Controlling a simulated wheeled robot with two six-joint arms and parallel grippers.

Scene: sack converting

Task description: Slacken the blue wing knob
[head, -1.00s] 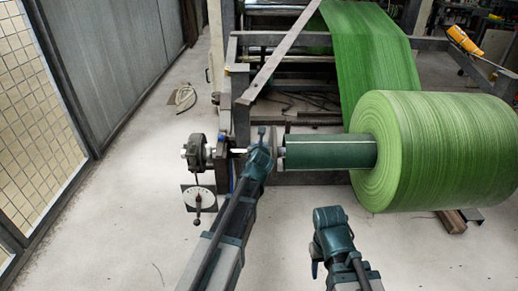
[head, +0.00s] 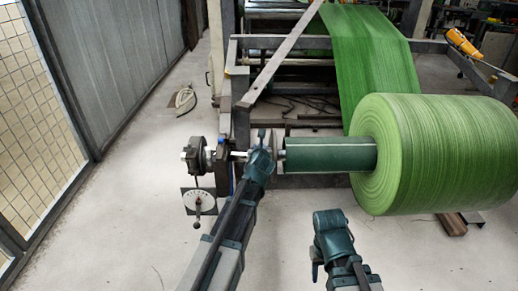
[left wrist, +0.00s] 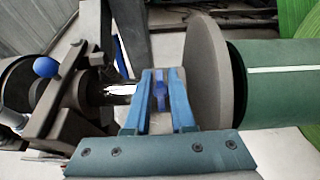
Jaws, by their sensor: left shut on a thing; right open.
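The blue wing knob (left wrist: 161,88) shows between the two blue fingers of my left gripper (left wrist: 158,95) in the left wrist view. The left gripper is shut on it, beside a grey disc (left wrist: 207,72). In the head view my left gripper (head: 264,142) hides the knob, on the line of the metal shaft (head: 240,154) left of the green core tube (head: 325,155). My right gripper (head: 317,262) is open, low in the head view and apart from the machine; its fingertips are hard to make out.
A large green roll (head: 435,152) sits on the tube at right, with a green web (head: 370,65) rising from it. A blue ball (left wrist: 46,67) sits on the bracket left of my left gripper. A round dial (head: 199,201) hangs at left. The floor in front is clear.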

